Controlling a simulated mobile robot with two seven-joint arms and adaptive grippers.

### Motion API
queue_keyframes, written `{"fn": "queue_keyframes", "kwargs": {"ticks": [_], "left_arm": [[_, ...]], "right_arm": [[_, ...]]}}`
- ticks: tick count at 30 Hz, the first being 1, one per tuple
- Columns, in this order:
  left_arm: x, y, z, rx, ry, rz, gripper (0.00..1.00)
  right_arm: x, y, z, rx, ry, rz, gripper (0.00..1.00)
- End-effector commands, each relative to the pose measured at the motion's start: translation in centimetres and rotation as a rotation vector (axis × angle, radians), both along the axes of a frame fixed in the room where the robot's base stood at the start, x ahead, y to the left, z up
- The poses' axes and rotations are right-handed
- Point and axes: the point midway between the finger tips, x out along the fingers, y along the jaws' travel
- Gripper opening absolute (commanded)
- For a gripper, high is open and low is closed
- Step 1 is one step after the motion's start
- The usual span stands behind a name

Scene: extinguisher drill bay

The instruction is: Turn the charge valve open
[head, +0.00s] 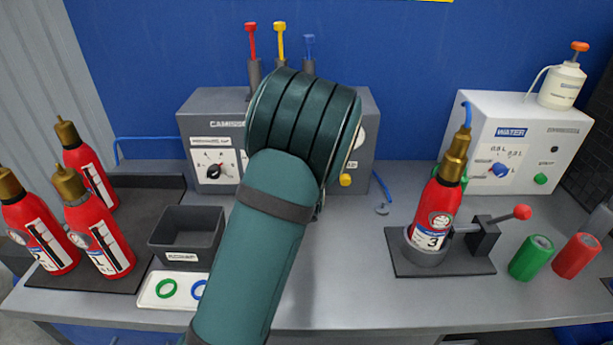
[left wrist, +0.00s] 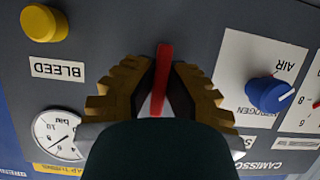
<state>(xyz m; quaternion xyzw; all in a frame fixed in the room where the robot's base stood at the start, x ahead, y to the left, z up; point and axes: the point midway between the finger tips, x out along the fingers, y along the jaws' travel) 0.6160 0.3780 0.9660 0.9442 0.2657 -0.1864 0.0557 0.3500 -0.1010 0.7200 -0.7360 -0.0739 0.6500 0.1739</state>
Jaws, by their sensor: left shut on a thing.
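The charge valve handle, a slim red lever (left wrist: 162,80), stands out from the dark grey panel (left wrist: 190,20) in the left wrist view, which shows the panel upside down. My left gripper (left wrist: 163,76) is shut on it, with yellow-brown ridged fingers on both sides. The lever runs nearly vertical in that view. A white label beside it is partly hidden by a finger. In the head view my left arm covers the lever, the gripper and the middle of the grey charging box (head: 228,100). My right gripper is not in view.
Near the lever are a yellow bleed button (left wrist: 44,23), a pressure gauge (left wrist: 58,133) and a blue AIR knob (left wrist: 269,94). Extinguisher 3 (head: 437,205) stands in a clamp at right. Several extinguishers (head: 97,240) and a black bin (head: 187,232) are at left.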

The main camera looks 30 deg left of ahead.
Motion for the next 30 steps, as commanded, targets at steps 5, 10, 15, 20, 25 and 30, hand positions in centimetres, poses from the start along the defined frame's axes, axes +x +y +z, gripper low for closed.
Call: {"fn": "queue_keyframes", "kwargs": {"ticks": [5,10,15,20,25,30], "left_arm": [[0.08,0.06,0.17,-0.007,-0.010,0.000,0.00],[0.09,0.06,0.17,-0.007,-0.009,0.001,0.00],[0.08,0.05,0.15,-0.007,-0.009,0.001,0.33],[0.04,0.01,0.08,-0.007,-0.007,0.001,0.41],[-0.01,-0.03,0.05,-0.008,-0.006,0.001,0.41],[-0.91,-0.64,0.59,-0.010,-0.007,0.000,0.41]], "right_arm": [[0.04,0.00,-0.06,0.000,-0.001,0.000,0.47],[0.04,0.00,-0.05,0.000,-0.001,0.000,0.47],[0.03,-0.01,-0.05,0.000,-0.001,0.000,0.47],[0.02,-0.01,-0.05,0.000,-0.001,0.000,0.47],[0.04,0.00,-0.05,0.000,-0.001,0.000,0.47],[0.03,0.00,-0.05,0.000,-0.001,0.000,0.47]]}}
